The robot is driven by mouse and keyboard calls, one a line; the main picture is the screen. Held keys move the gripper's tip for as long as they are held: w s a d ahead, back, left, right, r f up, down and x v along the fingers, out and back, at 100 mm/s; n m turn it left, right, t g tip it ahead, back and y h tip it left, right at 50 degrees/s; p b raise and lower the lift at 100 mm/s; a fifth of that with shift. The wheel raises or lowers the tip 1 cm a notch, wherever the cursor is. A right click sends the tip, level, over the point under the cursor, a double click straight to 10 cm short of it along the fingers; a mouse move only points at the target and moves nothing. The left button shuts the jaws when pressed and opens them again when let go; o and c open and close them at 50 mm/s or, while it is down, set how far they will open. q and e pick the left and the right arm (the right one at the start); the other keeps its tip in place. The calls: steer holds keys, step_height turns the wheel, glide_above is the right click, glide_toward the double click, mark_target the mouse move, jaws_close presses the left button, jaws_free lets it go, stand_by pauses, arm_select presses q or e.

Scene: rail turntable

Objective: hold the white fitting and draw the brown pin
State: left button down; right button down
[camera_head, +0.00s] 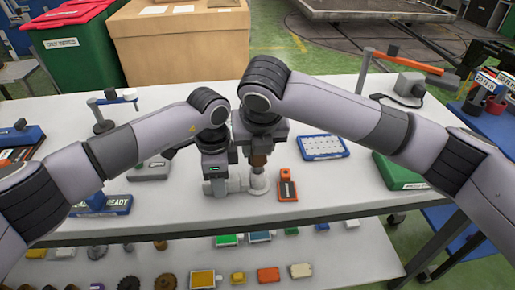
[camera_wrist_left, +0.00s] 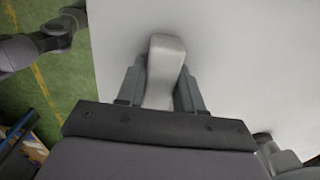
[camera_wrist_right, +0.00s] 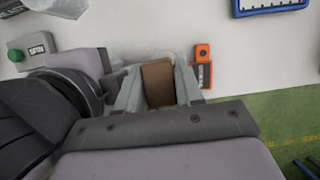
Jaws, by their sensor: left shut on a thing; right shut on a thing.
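The white fitting (camera_head: 238,185) stands on the white table in front of me, with a rounded upright part at its right end. My left gripper (camera_head: 216,186) is shut on its left part; the left wrist view shows the pale fitting (camera_wrist_left: 164,62) between the two fingers. The brown pin (camera_head: 258,160) is upright over the fitting's right end. My right gripper (camera_head: 259,153) is shut on the pin from above; the right wrist view shows the brown block-like top (camera_wrist_right: 158,82) between the fingers. How deep the pin sits in the fitting is hidden.
An orange device (camera_head: 287,185) lies close to the right of the fitting. A blue-rimmed tray (camera_head: 322,147) and a green box (camera_head: 398,170) are farther right. Lamp-like stands and a blue holder stand on the left. A lower shelf holds several small parts.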

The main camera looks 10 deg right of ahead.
steer(key=shift+r, duration=2.45)
steer(key=shift+r, duration=2.5)
arm_select(q)
steer(key=c, duration=0.6)
jaws_free()
steer(key=shift+c, duration=0.2)
steer(key=shift+r, duration=0.1)
